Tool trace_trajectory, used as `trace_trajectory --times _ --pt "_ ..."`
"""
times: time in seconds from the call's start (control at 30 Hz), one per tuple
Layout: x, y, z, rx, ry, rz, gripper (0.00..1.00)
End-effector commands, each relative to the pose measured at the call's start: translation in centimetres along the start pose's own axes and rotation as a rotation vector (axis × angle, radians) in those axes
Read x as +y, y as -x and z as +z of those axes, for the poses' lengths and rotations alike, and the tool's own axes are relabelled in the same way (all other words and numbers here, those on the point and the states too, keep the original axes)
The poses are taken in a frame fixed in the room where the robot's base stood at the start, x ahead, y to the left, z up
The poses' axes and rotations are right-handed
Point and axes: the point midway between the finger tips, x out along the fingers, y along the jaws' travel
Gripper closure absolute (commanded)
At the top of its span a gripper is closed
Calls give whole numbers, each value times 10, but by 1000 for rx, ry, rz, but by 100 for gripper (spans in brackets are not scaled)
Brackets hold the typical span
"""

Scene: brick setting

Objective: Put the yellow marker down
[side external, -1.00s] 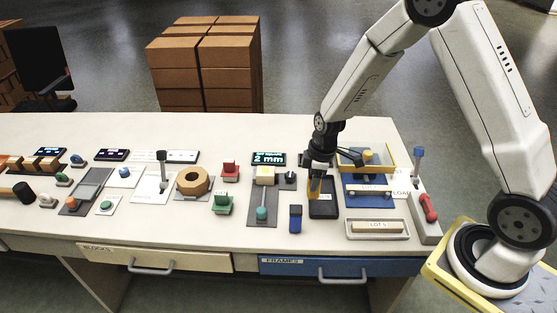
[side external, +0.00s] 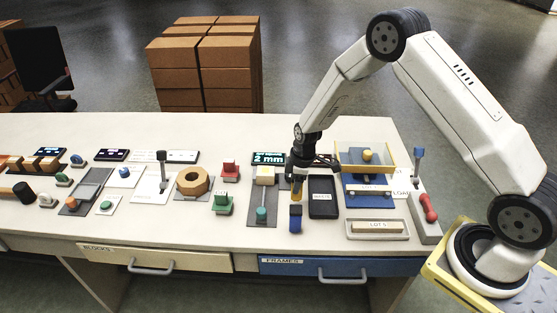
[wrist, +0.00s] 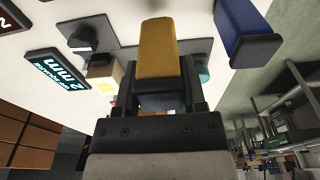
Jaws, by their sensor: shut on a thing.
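The yellow marker (wrist: 158,52) is a blocky piece between the fingers of my gripper (wrist: 160,95) in the wrist view. My gripper (side external: 297,180) is shut on it. In the side view the yellow marker (side external: 297,191) shows as a small strip under the fingers, close above or behind the blue marker (side external: 295,219). The blue marker stands upright on the bench in a dark base and also shows at the upper right of the wrist view (wrist: 236,22), apart from the yellow one. I cannot tell whether the yellow marker touches the bench.
A black tray (side external: 323,211) with a label lies just right of my gripper. A grey plate with a yellow block (side external: 265,175) and a green knob (side external: 262,214) is to the left. A dark dial (wrist: 84,41) and the 2 mm display (side external: 268,159) are nearby.

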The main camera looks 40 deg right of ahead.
Motion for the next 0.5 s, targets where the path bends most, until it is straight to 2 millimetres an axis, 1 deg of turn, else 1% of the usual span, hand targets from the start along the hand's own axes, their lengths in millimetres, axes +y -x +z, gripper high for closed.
trace_trajectory --times 0.17,0.4,0.5 --pt "4 -9 -3 -1 0 -1 85" --pt "4 -32 1 -1 -1 0 85" --pt "4 -36 1 0 -1 2 85"
